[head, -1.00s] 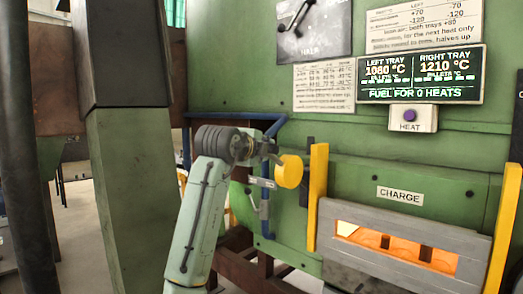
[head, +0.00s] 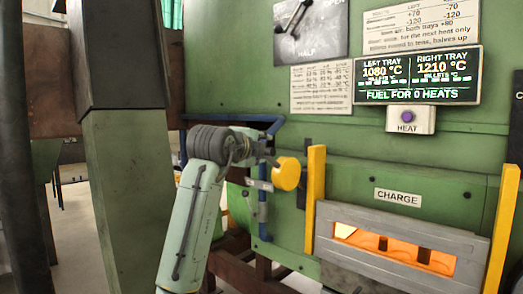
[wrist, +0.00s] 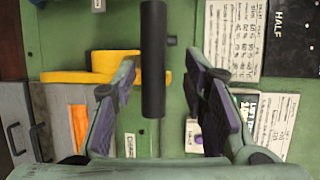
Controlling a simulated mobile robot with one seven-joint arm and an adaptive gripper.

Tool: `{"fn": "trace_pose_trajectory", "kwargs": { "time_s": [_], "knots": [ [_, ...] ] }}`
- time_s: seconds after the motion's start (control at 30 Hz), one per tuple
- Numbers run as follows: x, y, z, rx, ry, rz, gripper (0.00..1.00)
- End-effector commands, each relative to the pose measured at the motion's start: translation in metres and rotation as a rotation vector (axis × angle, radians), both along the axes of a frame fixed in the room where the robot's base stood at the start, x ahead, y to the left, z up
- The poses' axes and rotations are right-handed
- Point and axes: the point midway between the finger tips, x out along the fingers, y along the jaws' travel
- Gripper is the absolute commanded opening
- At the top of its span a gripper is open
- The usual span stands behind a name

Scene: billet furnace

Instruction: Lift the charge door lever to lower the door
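In the wrist view a black cylindrical bar (wrist: 153,60), which looks like the lever's grip, reaches down between the fingers of my gripper (wrist: 160,82). The fingers are wide apart, with clear gaps on both sides of the bar. In the head view my arm hides most of this area. A yellow round piece (head: 286,173), possibly part of the lever, shows just right of my wrist. The grey charge door front (head: 405,232) has a glowing orange opening (head: 395,247), below the CHARGE label (head: 398,197). It also shows in the wrist view (wrist: 55,110).
Yellow upright posts (head: 315,200) flank the charge opening. The HEAT button (head: 408,117) is under the display (head: 418,77). A blue pipe frame (head: 265,225) is behind my arm, and a green column (head: 135,190) stands at left.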

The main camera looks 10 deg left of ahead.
Motion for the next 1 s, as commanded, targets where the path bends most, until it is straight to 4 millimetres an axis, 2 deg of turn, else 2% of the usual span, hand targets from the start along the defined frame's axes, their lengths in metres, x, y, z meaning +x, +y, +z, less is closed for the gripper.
{"fn": "trace_pose_trajectory", "kwargs": {
  "time_s": [0.2,0.4,0.6,0.9,1.0],
  "knots": [
    [-0.047,0.014,0.007,0.000,0.000,0.005,0.40],
    [-0.079,0.022,0.012,0.000,0.001,0.005,0.40],
    [-0.093,0.025,0.013,0.001,0.004,0.005,0.40],
    [-0.094,0.026,0.013,-0.003,0.002,0.007,0.40],
    [-0.096,0.037,0.015,-0.067,-0.045,0.034,0.40]
  ]
}}
